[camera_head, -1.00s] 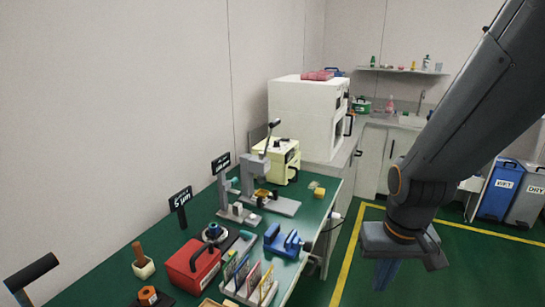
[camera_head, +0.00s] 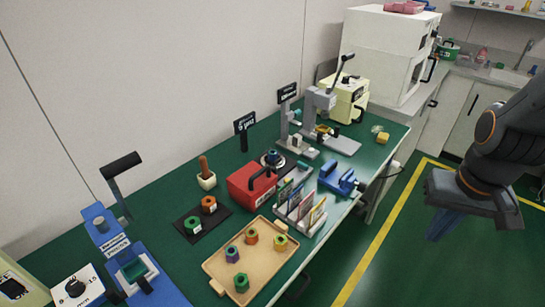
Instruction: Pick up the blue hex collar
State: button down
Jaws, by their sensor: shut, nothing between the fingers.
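A violet-blue hex collar (camera_head: 232,254) stands on the wooden tray (camera_head: 213,268), with orange (camera_head: 251,236), yellow (camera_head: 281,243) and green (camera_head: 241,282) collars. My gripper (camera_head: 443,226) is at the right, pointing down over the floor beyond the bench edge. It is shut and empty, well apart from all collars.
The green bench (camera_head: 165,225) is crowded. A red box (camera_head: 252,183), a rack of coloured cards (camera_head: 300,208) and a blue vise (camera_head: 339,178) stand near the plate. A black mat (camera_head: 185,239) holds green and orange collars. The floor right of the bench is clear.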

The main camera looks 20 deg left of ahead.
aim_at(272, 154)
jog(key=u, duration=0.45)
jog(key=k, duration=0.55)
jog(key=u, duration=0.05)
jog(key=i, duration=0.3)
jog(key=z, duration=0.85)
jog(key=i, duration=1.3)
jog(key=u, duration=0.8)
jog(key=i, duration=0.65)
jog(key=u, duration=0.75)
